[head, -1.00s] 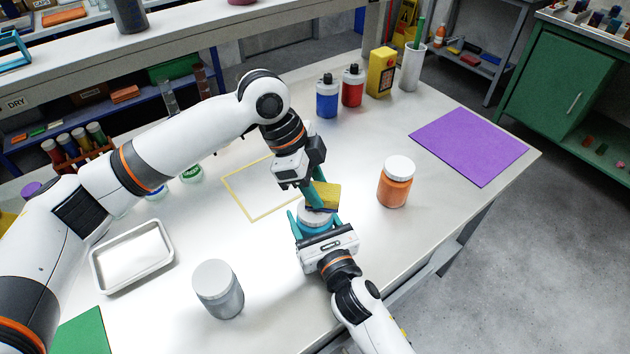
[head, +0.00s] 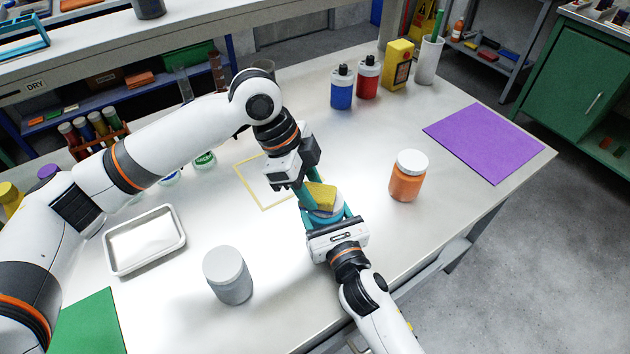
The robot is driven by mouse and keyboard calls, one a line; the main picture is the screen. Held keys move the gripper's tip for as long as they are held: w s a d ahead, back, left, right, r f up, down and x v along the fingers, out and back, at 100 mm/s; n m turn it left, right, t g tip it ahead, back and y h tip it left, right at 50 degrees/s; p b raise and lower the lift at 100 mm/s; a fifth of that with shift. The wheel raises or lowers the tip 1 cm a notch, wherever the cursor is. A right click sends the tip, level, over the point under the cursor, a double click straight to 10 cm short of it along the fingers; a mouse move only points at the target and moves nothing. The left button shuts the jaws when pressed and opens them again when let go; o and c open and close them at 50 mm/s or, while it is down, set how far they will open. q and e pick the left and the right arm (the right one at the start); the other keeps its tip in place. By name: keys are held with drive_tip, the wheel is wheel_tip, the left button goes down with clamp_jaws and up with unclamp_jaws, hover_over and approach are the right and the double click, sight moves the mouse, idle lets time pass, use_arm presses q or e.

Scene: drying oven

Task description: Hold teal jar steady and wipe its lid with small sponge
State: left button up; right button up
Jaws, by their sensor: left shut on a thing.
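My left gripper (head: 308,194) is shut on the small yellow sponge (head: 322,197) and points down. The sponge lies over the lid of the teal jar (head: 323,217), seemingly touching it, and hides much of the lid. The jar stands upright on the bench, with only part of its side and lid edge showing. My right gripper (head: 328,214) comes from the front, its teal fingers on either side of the jar and closed against it.
An orange jar (head: 407,180) stands to the right and a grey jar (head: 228,278) at front left. A metal tray (head: 110,262) lies left. Blue (head: 342,90) and red (head: 368,78) bottles stand behind. A purple mat (head: 485,140) lies bare at right; a yellow outline (head: 243,185) marks the bench.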

use_arm(q)
drive_tip(key=shift+w+d, duration=0.5)
drive_tip(key=shift+d, duration=0.25)
drive_tip(key=shift+w+d, duration=0.5)
drive_tip(key=shift+d, duration=0.25)
wheel_tip(320, 180, up, 6)
drive_tip(key=shift+r, duration=0.1)
wheel_tip(320, 180, up, 3)
drive_tip(key=shift+f, duration=0.1)
idle(0.3)
